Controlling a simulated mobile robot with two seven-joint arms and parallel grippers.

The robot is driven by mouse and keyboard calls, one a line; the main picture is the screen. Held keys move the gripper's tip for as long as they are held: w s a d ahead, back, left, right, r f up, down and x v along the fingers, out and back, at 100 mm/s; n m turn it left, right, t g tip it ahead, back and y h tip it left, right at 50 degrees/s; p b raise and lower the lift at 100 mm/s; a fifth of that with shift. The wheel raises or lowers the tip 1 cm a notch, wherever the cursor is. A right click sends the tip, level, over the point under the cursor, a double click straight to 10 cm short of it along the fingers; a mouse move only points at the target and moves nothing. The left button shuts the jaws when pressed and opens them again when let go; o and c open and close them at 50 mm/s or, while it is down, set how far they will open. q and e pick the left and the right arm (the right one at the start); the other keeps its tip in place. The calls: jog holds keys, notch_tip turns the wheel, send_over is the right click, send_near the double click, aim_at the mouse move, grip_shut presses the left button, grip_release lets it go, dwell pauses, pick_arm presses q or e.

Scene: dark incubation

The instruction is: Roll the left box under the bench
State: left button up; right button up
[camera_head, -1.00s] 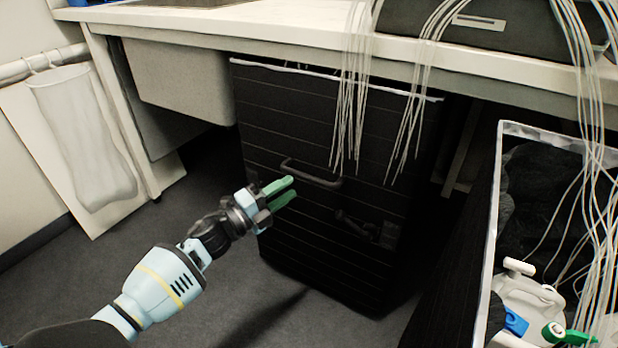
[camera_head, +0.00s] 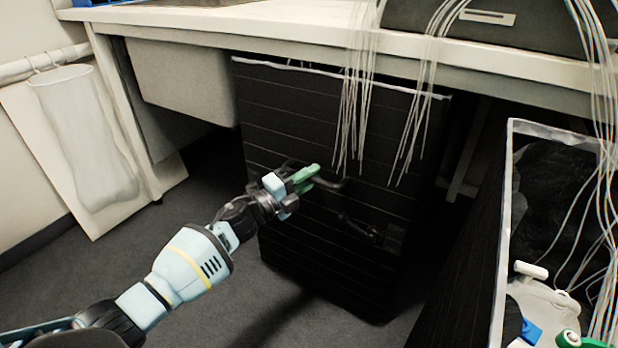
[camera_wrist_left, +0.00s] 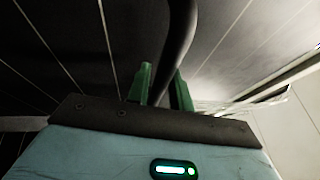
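The left box (camera_head: 330,260) is a tall black box with thin horizontal lines and a pale top edge. It stands on the floor in front of the bench (camera_head: 300,30), its top edge near the benchtop's height in the picture. A dark curved handle (camera_head: 331,185) sticks out from its front. My left gripper (camera_head: 305,178) is at the left part of this handle. In the left wrist view the handle (camera_wrist_left: 178,40) passes between the green fingers (camera_wrist_left: 160,88); whether they grip it is unclear. My right gripper is not in view.
A second black box (camera_head: 503,235), open with a white rim, stands at the right and holds dark and white items. Pale cables (camera_head: 355,110) hang before the left box. A bench leg (camera_head: 125,120) stands left. Grey floor (camera_head: 60,280) is clear at lower left.

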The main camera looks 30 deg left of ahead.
pick_arm(q)
grip_shut()
jog(key=shift+w, duration=0.1)
jog(key=shift+w, duration=0.25)
jog(key=shift+w+a+b, duration=0.15)
jog(key=shift+w+b, duration=1.15)
jog(key=shift+w, duration=0.75)
jog(key=shift+o, duration=1.9)
grip_release()
